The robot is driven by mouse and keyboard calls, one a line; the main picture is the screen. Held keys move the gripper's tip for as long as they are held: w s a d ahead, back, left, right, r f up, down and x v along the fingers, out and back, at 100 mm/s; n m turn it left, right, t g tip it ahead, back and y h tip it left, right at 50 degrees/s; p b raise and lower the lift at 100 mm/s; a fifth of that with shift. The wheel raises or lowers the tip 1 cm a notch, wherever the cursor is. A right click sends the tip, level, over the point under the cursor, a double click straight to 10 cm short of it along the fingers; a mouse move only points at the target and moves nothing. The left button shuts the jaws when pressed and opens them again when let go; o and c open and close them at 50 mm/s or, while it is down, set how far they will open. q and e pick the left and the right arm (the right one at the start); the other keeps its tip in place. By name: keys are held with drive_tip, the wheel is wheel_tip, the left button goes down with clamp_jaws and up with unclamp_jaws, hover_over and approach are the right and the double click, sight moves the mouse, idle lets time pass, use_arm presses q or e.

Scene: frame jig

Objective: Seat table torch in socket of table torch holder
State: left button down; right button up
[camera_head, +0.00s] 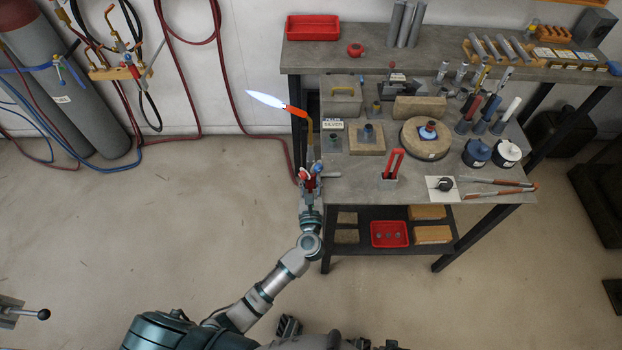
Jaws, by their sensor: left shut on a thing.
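The table torch (310,132) is held upright at the left edge of the workbench. Its bent neck points up and to the left, with a glowing orange tip and a pale blue flame (265,99). My left gripper (310,180) is shut around the torch's lower part and hides it. Just right of the torch, a small dark fitting on a base (334,145) stands on the bench and may be the table torch holder; I cannot see its socket clearly. The torch appears apart from it. My right gripper does not show clearly.
A red tray (312,28) is on the back shelf. Hoses and gas cylinders (75,90) stand left.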

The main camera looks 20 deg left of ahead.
use_arm(q)
drive_tip(key=c, duration=0.7)
unclamp_jaws()
drive_tip(key=shift+f, duration=0.15)
drive_tip(key=v, duration=1.2)
drive_tip(key=shift+d, duration=0.1)
